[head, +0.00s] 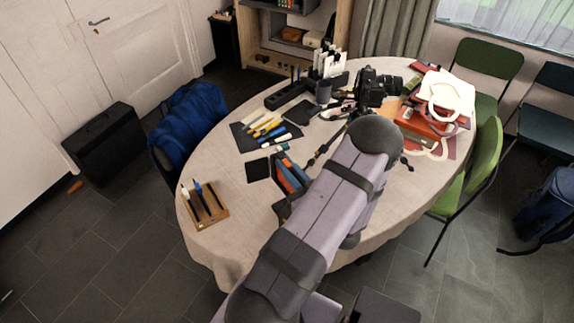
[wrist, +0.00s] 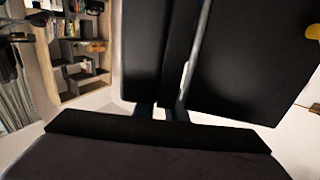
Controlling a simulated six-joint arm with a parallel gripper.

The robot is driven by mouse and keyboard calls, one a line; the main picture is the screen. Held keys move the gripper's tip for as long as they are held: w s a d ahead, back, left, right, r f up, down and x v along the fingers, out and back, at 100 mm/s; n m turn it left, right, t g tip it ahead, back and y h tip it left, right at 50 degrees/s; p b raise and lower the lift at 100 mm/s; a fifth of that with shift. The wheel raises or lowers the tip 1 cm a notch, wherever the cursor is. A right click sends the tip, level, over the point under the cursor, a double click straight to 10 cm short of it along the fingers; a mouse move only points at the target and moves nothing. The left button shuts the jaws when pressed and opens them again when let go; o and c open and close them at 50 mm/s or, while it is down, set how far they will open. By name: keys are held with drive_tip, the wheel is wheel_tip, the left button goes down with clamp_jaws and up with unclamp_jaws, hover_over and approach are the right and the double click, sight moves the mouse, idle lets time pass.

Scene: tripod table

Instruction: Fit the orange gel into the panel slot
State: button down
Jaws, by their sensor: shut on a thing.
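In the head view an orange strip (head: 287,179), which looks like the orange gel, stands at the front of the table beside a blue strip, with dark edges around it. My arm covers the area to its right. My gripper (wrist: 163,112) shows at the bottom of the wrist view, its fingers shut on a flat black thing. Large black panel faces (wrist: 245,65) fill the middle and right of that view, with a thin grey edge between them. I cannot tell which face belongs to the held thing. No panel slot can be made out clearly.
A camera (head: 372,87) stands on a tripod on the oval table (head: 215,160). A wooden pen block (head: 206,208), a dark mat (head: 246,140) with tools, and papers with red boxes (head: 425,122) lie around.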

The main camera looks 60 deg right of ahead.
drive_tip(key=shift+f, duration=0.1)
drive_tip(key=shift+f, duration=0.15)
drive_tip(key=c, duration=1.8)
unclamp_jaws()
drive_tip(key=shift+r, duration=0.2)
drive_tip(key=shift+r, duration=0.2)
drive_tip(key=v, duration=0.1)
drive_tip(key=b+v, duration=0.1)
drive_tip(key=v, duration=0.1)
drive_tip(key=shift+s+f+b, duration=0.2)
drive_tip(key=shift+s+b, duration=0.1)
drive_tip(key=shift+s, duration=0.05)
drive_tip(key=shift+v, duration=0.95)
drive_tip(key=shift+a, duration=0.15)
